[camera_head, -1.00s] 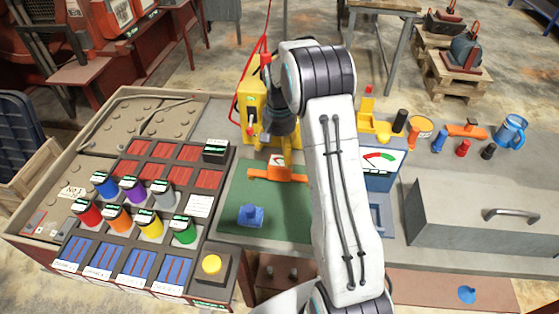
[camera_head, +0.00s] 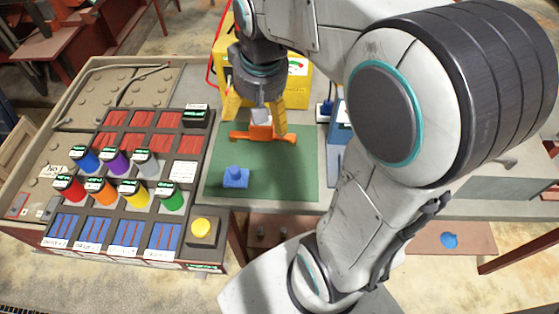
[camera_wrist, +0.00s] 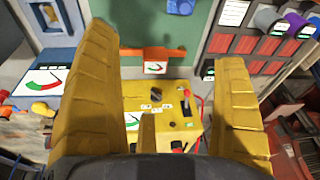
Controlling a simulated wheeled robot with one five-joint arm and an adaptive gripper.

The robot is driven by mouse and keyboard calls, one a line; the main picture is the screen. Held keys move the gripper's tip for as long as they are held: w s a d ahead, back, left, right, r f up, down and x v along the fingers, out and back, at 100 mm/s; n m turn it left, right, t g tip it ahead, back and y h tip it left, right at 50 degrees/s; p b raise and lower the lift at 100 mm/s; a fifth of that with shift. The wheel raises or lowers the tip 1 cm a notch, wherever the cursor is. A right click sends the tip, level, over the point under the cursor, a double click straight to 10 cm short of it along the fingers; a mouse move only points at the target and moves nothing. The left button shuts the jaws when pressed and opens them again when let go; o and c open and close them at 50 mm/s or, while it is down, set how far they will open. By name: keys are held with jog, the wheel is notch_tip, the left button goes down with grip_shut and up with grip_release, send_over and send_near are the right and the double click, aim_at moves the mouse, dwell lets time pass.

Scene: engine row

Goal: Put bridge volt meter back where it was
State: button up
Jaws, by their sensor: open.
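An orange bridge-shaped piece with two side arms and a grey block on top (camera_head: 263,133) stands on the green mat (camera_head: 262,180). In the wrist view the orange piece (camera_wrist: 146,53) shows a small dial face, which fits a volt meter; no name on it is readable. My gripper (camera_head: 256,121) points down over the orange piece, its yellow fingers apart. In the head view one finger shows on each side of the grey block. In the wrist view nothing is held between the fingers (camera_wrist: 165,60). Contact with the piece cannot be told.
A yellow box with a dial (camera_head: 297,80) stands behind the mat. A blue block (camera_head: 236,178) sits on the mat's near part. A console with coloured cylinders and a yellow button (camera_head: 201,226) is at left. My arm hides much of the right side.

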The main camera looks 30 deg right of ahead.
jog(key=s+a+n+t, duration=0.1)
jog(key=s+a+n, duration=0.1)
jog(key=s, duration=1.1)
jog(key=shift+a+f+n+t, duration=0.4)
jog(key=shift+a, duration=0.05)
dwell(0.5)
